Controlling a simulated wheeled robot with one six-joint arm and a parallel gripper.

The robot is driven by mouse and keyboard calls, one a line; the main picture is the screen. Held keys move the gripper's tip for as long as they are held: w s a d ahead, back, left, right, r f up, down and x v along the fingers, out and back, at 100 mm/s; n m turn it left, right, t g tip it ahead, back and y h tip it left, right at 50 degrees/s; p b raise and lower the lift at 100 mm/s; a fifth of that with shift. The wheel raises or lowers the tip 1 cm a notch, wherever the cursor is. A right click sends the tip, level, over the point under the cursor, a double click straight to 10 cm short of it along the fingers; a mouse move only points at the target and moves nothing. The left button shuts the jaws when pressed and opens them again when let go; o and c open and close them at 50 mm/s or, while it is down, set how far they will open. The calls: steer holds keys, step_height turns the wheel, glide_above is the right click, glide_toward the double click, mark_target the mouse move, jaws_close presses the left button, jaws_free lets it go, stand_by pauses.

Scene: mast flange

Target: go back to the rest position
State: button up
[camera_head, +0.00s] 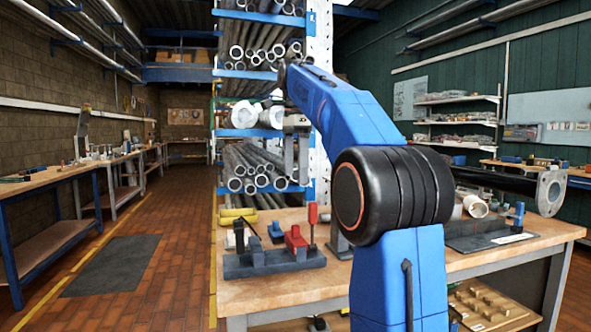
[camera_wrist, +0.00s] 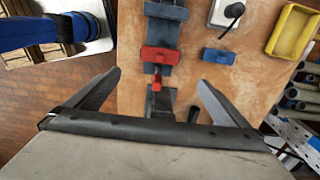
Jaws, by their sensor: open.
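My gripper (camera_head: 296,176) hangs fingers down from my raised blue arm, above the back left part of the workbench (camera_head: 240,290). In the wrist view my gripper (camera_wrist: 160,77) has its two dark fingers spread wide apart, with nothing between them. Below them are a dark clamping fixture (camera_head: 275,263) and its red clamp (camera_wrist: 160,54); the fingers look clear of both. My arm hides part of the bench's middle.
A black tube with a grey flange (camera_head: 549,192) extends over the bench's right side. A pipe rack (camera_head: 262,75) stands behind the bench. In the wrist view a yellow bin (camera_wrist: 270,48) lies at upper right. The aisle floor (camera_head: 170,270) at left is open, with a dark mat (camera_head: 112,265).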

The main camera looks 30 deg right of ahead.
stand_by(0.4)
steer(key=s+a+f+n+t, duration=0.3)
steer(key=s+a+f+n, duration=0.8)
steer(key=s+f, duration=0.4)
steer(key=s+a+f+n+t, duration=0.1)
steer(key=s+f+n, duration=0.4)
steer(key=f, duration=0.6)
steer(key=s+a+f+n, duration=0.3)
steer(key=s+f+n, duration=0.2)
steer(key=s+f, duration=0.5)
steer(key=shift+a+f+t, duration=0.4)
steer(key=shift+f, duration=0.3)
